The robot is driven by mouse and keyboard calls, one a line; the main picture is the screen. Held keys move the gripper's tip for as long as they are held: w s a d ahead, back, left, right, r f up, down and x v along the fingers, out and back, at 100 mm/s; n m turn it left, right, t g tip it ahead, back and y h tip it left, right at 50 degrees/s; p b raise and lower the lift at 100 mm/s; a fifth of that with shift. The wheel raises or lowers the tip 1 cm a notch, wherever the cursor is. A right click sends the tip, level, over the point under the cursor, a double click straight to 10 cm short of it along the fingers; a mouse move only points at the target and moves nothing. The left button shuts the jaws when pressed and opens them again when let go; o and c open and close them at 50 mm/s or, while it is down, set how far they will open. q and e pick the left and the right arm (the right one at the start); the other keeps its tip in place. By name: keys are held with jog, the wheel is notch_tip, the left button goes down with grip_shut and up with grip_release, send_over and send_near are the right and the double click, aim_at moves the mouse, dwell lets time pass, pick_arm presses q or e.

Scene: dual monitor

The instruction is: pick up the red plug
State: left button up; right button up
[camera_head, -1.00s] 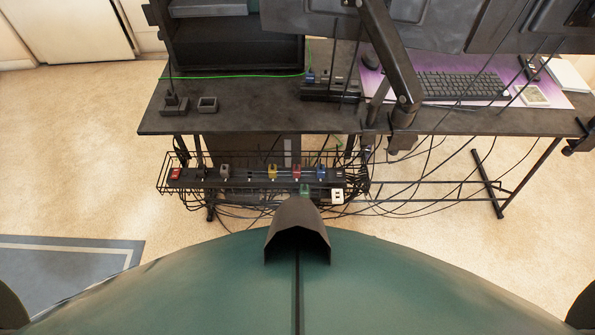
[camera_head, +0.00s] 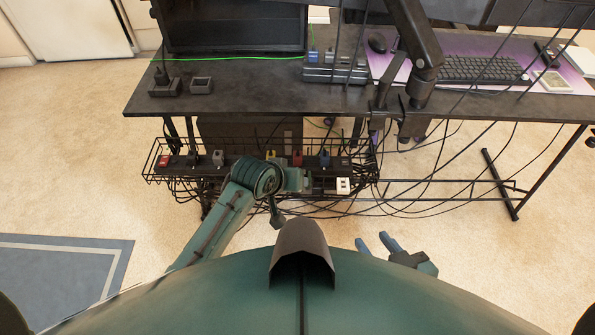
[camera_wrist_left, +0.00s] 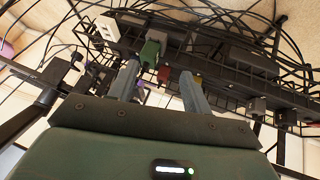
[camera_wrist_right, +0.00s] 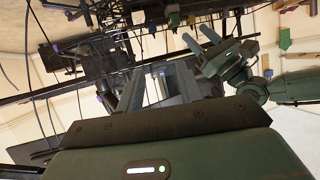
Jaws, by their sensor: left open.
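The red plug (camera_head: 297,159) sits in the power strip in the wire tray under the desk, between a yellow plug (camera_head: 270,155) and a blue plug (camera_head: 324,160). In the left wrist view the red plug (camera_wrist_left: 163,75) appears between the tips of my open, empty left gripper (camera_wrist_left: 160,70), beyond them. A green plug (camera_wrist_left: 151,50) shows beside it, nearer the left finger. In the head view my left wrist is in front of the tray and partly hides it. My right gripper (camera_head: 372,240) is open and empty, low in front of the tray and to the right.
The black desk (camera_head: 230,100) overhangs the tray. A white socket block (camera_head: 343,186) is at the tray's right end, with a red switch (camera_head: 165,160) at its left end. Loose cables hang at the right. Carpet lies open at the left.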

pick_arm(q)
jog(key=w+d+g+y+b, duration=0.1)
jog(key=w+d+b, duration=0.1)
jog(key=w+b, duration=0.25)
jog(key=n+y+b, duration=0.1)
jog(key=y+b, duration=0.1)
jog(key=y, duration=0.1)
send_near(298, 155)
jog(key=shift+g, duration=0.4)
jog(key=b+x, duration=0.1)
jog(key=x, duration=0.1)
jog(key=w+b+x, duration=0.1)
jog(key=x, duration=0.2)
jog(key=shift+a+r, duration=0.1)
jog(key=shift+r, duration=0.05)
jog(key=b+x, duration=0.2)
jog(key=x, duration=0.2)
jog(key=shift+s+f+b, duration=0.1)
jog(key=shift+f+b, duration=0.15)
jog(key=shift+b, duration=0.1)
jog(key=shift+w+f, duration=0.2)
jog(key=shift+f, duration=0.2)
pick_arm(e)
notch_tip(298, 155, down, 8)
jog(key=w+a+n+y, duration=0.1)
jog(key=a+n, duration=0.1)
jog(key=shift+a+r+t, duration=0.2)
jog(key=shift+t, duration=0.1)
pick_arm(q)
jog(key=shift+c, duration=0.3)
